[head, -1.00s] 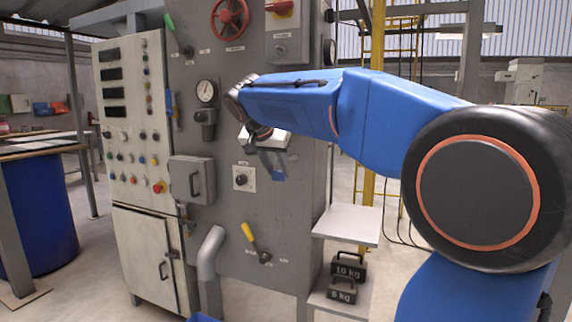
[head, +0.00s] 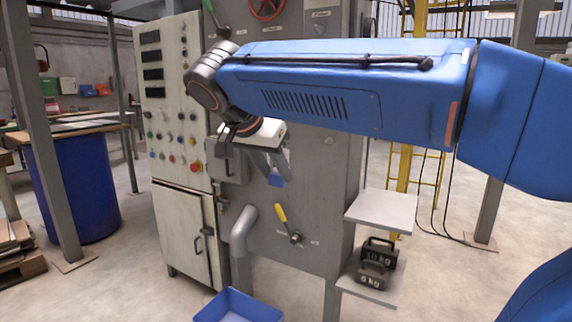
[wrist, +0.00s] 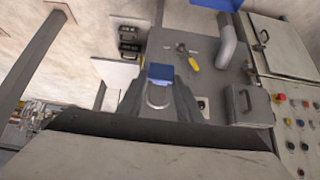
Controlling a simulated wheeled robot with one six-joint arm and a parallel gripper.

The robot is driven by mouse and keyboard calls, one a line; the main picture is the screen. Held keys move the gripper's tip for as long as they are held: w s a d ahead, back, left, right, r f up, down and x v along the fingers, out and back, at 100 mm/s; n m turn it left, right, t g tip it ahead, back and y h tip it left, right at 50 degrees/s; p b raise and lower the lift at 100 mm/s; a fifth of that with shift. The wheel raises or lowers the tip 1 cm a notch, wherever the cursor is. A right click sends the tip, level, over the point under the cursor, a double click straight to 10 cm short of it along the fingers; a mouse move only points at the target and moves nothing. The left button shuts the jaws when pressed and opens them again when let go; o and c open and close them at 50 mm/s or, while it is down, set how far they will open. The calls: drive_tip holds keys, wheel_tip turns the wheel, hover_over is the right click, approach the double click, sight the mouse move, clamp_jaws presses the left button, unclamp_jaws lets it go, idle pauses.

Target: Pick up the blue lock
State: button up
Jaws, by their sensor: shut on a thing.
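The blue lock (wrist: 159,72) sits between the fingertips of my gripper (wrist: 158,90) in the wrist view, with its grey shackle towards my palm. In the head view the blue lock (head: 275,180) shows at the lower end of my gripper (head: 277,166), which is shut on it. The lock hangs in front of the grey machine panel (head: 318,160), and I cannot tell the gap between them. My fingers and wrist partly cover the lock's shackle.
A yellow-handled lever (head: 282,214) and a grey pipe (head: 242,232) are below. A blue bin (head: 238,306) stands on the floor. A control cabinet (head: 170,110) stands at left.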

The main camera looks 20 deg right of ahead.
drive_tip(key=s+a, duration=0.8)
drive_tip(key=a, duration=0.2)
drive_tip(key=shift+a, duration=0.15)
drive_tip(key=shift+w, duration=0.1)
idle(0.4)
